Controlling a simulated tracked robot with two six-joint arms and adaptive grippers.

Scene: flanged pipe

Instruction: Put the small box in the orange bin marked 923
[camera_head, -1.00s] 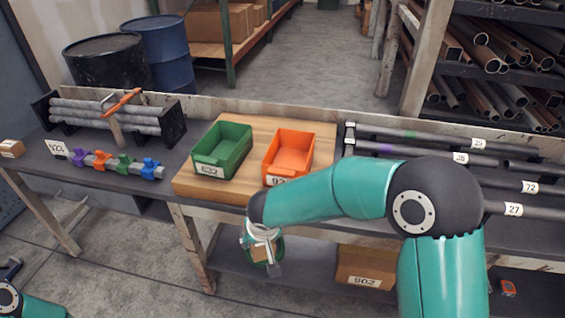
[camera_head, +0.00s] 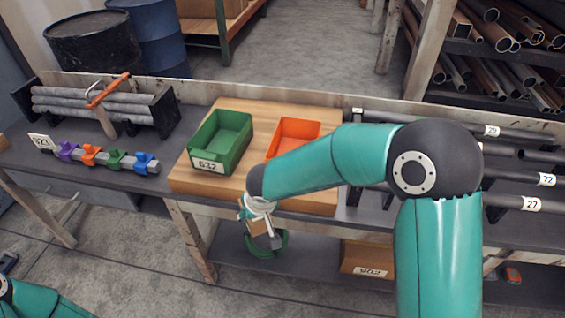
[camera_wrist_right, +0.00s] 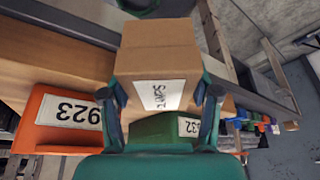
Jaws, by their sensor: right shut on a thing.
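The small cardboard box (camera_wrist_right: 155,60) with a white label is held between the two fingers of my right gripper (camera_wrist_right: 162,108). In the head view the right gripper (camera_head: 262,228) hangs in front of the bench's front edge, and the box (camera_head: 259,227) shows partly behind its fingers. The orange bin (camera_head: 299,128) stands on the wooden board, partly hidden by my right arm. In the wrist view the orange bin (camera_wrist_right: 60,135) shows its 923 label. Only a dark bit of my left gripper (camera_head: 8,263) shows at the left edge; its fingers are unclear.
A green bin (camera_head: 228,127) marked 632 stands left of the orange bin on the wooden board (camera_head: 190,183). Labelled pipes (camera_head: 520,182) lie at the right; colored clamps (camera_head: 115,158) sit at the left. A box marked 902 (camera_head: 368,258) and a green ring-shaped thing (camera_head: 282,243) are below.

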